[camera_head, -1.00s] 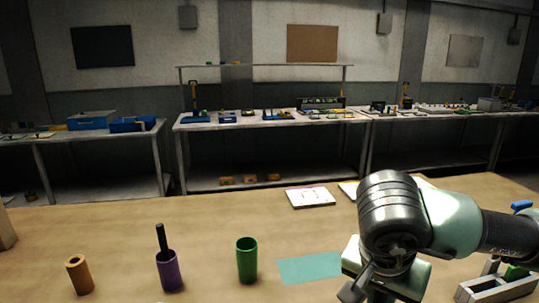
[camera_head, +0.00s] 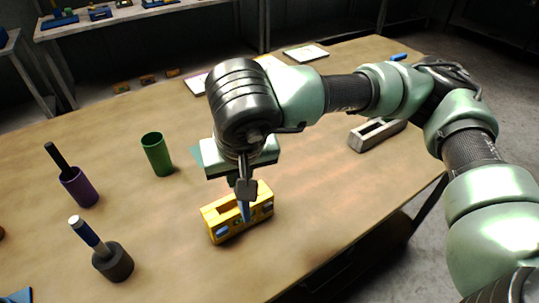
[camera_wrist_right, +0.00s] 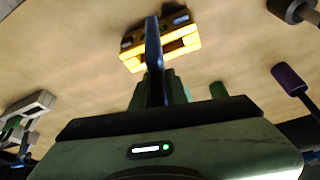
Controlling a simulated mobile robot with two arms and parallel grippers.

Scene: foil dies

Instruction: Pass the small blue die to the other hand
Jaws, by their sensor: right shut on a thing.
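My right gripper (camera_head: 246,188) is shut on the small blue die (camera_head: 245,211), a slim blue bar that points down from the fingers. In the right wrist view the die (camera_wrist_right: 153,50) stands out beyond my gripper. In both views it overlaps a yellow block (camera_head: 225,228) with a long slot and blue marks, which also shows in the right wrist view (camera_wrist_right: 183,47). In the head view the die is in front of the block; I cannot tell whether they touch. My left gripper is not in view.
A green cup (camera_head: 157,156), a purple cup (camera_head: 80,189) holding a dark rod, and a dark grey cup (camera_head: 114,264) holding a blue-and-white rod stand to the left. A grey slotted block (camera_head: 372,138) lies at right. The front middle of the wooden table (camera_head: 185,265) is clear.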

